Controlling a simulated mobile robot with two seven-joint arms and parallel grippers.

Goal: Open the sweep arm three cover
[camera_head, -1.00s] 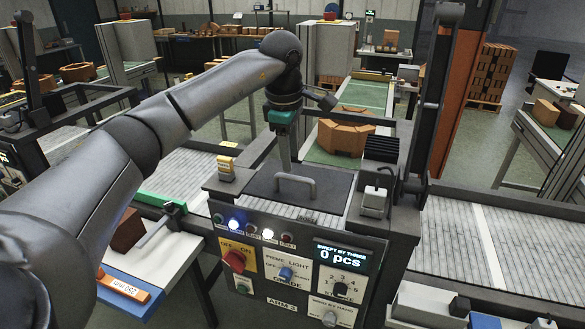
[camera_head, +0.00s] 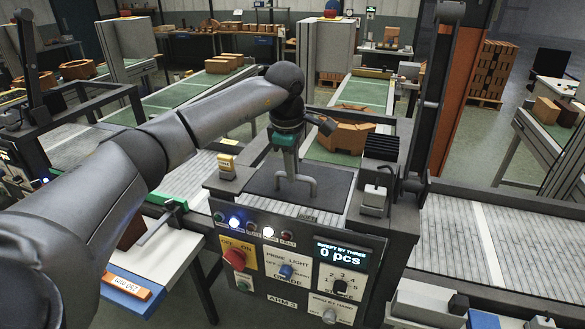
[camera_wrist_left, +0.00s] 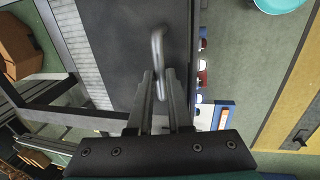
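The sweep arm three cover (camera_head: 335,190) is a dark flat plate on top of the ARM 3 station, lying flat and closed. Its grey loop handle (camera_head: 313,188) stands up near its front; the handle also shows in the left wrist view (camera_wrist_left: 157,50), above the dark plate (camera_wrist_left: 125,50). My left gripper (camera_head: 290,172) points down at the handle from above. In the left wrist view its fingers (camera_wrist_left: 158,80) are apart, with the near end of the handle between them; I see no firm closing on it. My right gripper is out of view.
The ARM 3 control panel (camera_head: 285,270) faces me below the cover, with knobs, lights and a display reading 0 pcs. A dark post (camera_head: 430,110) rises right of the cover. An octagonal brown block (camera_head: 340,135) sits behind. Conveyors run left and right.

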